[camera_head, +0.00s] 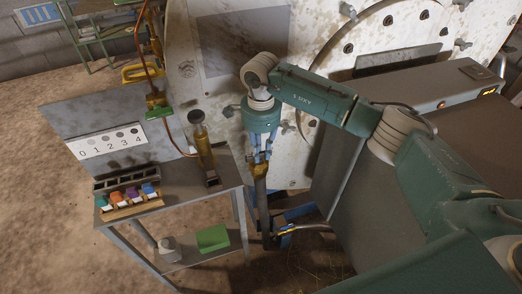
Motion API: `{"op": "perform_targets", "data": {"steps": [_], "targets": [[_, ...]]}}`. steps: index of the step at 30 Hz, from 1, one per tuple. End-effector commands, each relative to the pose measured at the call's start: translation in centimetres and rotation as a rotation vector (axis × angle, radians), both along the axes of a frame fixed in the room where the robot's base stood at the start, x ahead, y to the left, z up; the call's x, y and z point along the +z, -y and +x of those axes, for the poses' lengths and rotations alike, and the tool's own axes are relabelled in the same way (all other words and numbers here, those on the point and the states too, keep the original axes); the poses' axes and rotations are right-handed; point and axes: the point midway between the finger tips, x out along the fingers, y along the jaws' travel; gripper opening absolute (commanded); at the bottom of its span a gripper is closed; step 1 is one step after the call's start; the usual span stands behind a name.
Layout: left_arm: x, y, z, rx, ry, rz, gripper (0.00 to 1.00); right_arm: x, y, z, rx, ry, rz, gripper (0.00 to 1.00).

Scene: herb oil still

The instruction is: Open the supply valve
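My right arm comes in from the right, and its green wrist points down beside the large pale metal vessel. My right gripper (259,157), with blue fingers, is at the top of an upright dark pipe (262,190) with brass-coloured parts. The fingers and a yellowish piece overlap there, so I cannot tell whether they grip it or are only around it. I cannot tell for certain which fitting is the supply valve. A yellow handle (143,72) and a green fitting (157,104) sit on a copper line at upper left. My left gripper is not in view.
A grey metal table (172,213) at left holds a rack of coloured vials (131,200) and a brass cylinder (204,150). A green box (212,238) is on its lower shelf. A number board (108,142) stands behind. A large grey cabinet (350,185) is at right.

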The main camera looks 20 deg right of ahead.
Motion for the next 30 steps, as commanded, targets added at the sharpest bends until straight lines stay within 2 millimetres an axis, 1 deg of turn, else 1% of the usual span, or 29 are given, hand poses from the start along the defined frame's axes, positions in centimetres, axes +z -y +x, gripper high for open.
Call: {"op": "perform_targets", "data": {"steps": [8,14,20,30], "targets": [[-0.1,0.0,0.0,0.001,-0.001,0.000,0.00,0.0,0.0,0.0,-0.016,0.001,0.000,0.00],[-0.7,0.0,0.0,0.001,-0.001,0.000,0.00,-0.1,0.0,0.0,-0.090,0.002,-0.001,0.00],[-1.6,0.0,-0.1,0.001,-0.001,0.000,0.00,-0.1,0.0,0.0,-0.236,0.003,0.000,0.00],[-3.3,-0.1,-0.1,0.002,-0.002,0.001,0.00,-0.1,-0.3,-0.1,-0.556,0.003,0.000,0.00]]}}
